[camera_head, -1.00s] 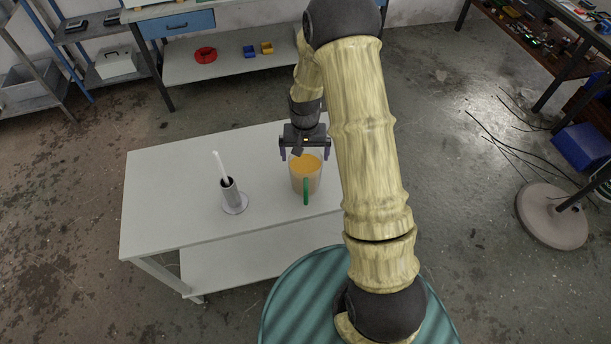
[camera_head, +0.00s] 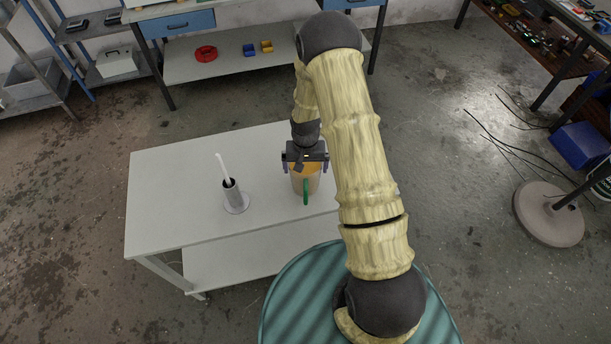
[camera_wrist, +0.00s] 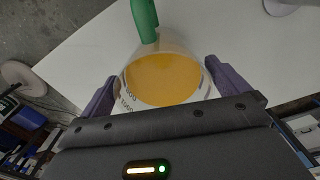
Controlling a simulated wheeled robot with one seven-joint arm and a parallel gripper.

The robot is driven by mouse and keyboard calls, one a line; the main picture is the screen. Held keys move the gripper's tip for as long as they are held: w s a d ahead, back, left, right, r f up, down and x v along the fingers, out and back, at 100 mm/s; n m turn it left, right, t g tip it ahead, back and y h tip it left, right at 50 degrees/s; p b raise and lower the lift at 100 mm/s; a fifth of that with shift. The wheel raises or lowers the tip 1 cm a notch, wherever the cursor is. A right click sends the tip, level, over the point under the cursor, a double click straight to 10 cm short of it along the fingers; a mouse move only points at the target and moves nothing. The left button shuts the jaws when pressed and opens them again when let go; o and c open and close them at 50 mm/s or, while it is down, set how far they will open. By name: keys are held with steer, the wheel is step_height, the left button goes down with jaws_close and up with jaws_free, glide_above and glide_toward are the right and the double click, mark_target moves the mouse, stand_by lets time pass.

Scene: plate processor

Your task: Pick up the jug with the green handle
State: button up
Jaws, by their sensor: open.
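The jug (camera_head: 312,184) stands upright on the white table (camera_head: 165,215), with its green handle (camera_head: 306,191) facing the near side. It is clear and holds an orange content. In the wrist view the jug (camera_wrist: 180,50) shows from above, its green handle (camera_wrist: 145,18) at the top. My gripper (camera_head: 305,167) is over the jug, with its purple fingers spread on either side. In the wrist view my gripper (camera_wrist: 168,88) has one finger left and one finger right of the jug, with the jug's rim between them. Whether the fingers touch the jug is hard to tell.
The table's left part is otherwise clear. A back bench shelf (camera_head: 225,65) holds a red ring and small bins. A round-based stand (camera_head: 548,212) is on the floor at right.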

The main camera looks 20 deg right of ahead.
steer(key=shift+f, duration=0.7)
steer(key=c, duration=1.7)
steer(key=shift+w+r, duration=0.1)
steer(key=shift+r, duration=0.15)
steer(key=shift+c, duration=0.2)
step_height(320, 180, up, 10)
steer(key=b, duration=0.3)
steer(key=shift+f, duration=0.2)
